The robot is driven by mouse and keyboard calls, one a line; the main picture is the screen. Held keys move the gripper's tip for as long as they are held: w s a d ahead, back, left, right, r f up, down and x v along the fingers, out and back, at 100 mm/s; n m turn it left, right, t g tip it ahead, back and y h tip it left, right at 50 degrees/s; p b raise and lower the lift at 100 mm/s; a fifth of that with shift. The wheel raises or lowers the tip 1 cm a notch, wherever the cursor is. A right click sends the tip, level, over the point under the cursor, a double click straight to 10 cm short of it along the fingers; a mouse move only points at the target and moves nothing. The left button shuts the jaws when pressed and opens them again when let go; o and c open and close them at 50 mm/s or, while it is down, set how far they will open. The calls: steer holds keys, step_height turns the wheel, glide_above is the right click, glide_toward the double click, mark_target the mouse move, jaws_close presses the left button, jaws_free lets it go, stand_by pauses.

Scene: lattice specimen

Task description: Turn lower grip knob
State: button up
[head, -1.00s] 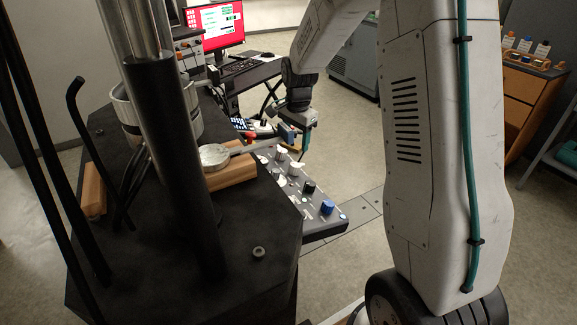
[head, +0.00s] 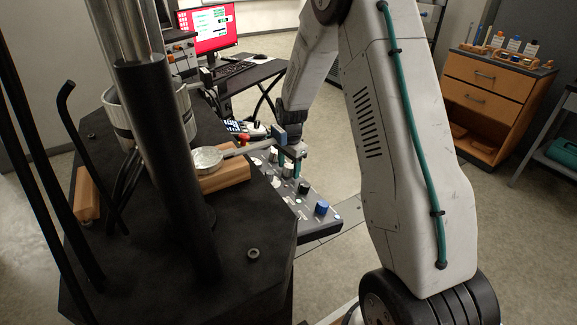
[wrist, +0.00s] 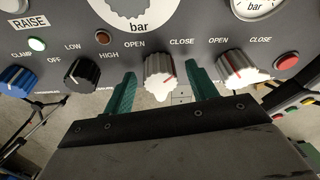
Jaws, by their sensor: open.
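The control panel (wrist: 215,45) fills the top of the wrist view, with a row of knobs. A white knob with a red mark (wrist: 160,75) sits in the middle under OPEN and CLOSE. My gripper (wrist: 160,70) is open, its teal fingers showing on either side of this knob with gaps. I cannot tell how deep the fingertips reach. A second white knob (wrist: 241,70) is right of the right finger, also under OPEN and CLOSE. No label naming a lower grip is readable. In the head view my gripper (head: 297,163) is over the panel (head: 318,221), partly covering its knobs.
A black knob (wrist: 82,73) and a blue knob (wrist: 16,80) are left of the fingers. A red button (wrist: 286,61) is at right. In the head view, the dark machine table (head: 240,225) with a wooden block (head: 225,174) stands left of the panel.

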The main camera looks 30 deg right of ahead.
steer(key=c, duration=1)
